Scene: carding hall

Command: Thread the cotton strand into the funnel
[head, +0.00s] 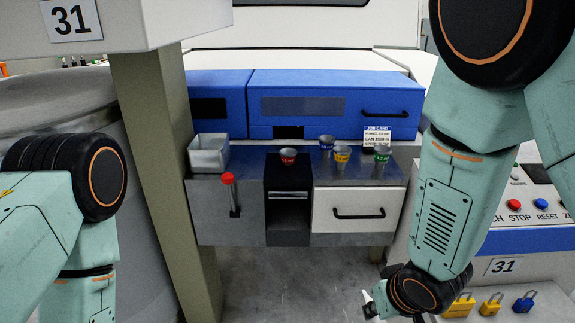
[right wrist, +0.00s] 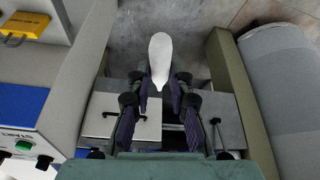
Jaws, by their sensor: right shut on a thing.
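My right gripper (right wrist: 162,82) is shut on a white, rounded cotton strand (right wrist: 160,55), which sticks out past the fingertips. In the head view the gripper is largely hidden by my wrist at the lower right; a pale bit of the strand (head: 366,296) shows there. Several small grey cup-shaped funnels stand on the bench: one with a red band (head: 288,157) above the dark recess, then blue (head: 326,143), yellow (head: 342,155) and green (head: 381,154). The strand is well apart from them, low and to the right. My left arm enters at left; its gripper is out of view.
The steel bench (head: 250,165) carries a metal box (head: 208,157) and a job card (head: 376,134); a red-knobbed lever (head: 229,180) is on its front. An olive post (head: 160,150) stands left. A button panel (head: 530,200) with padlocks (head: 490,303) stands right. Floor before the bench is clear.

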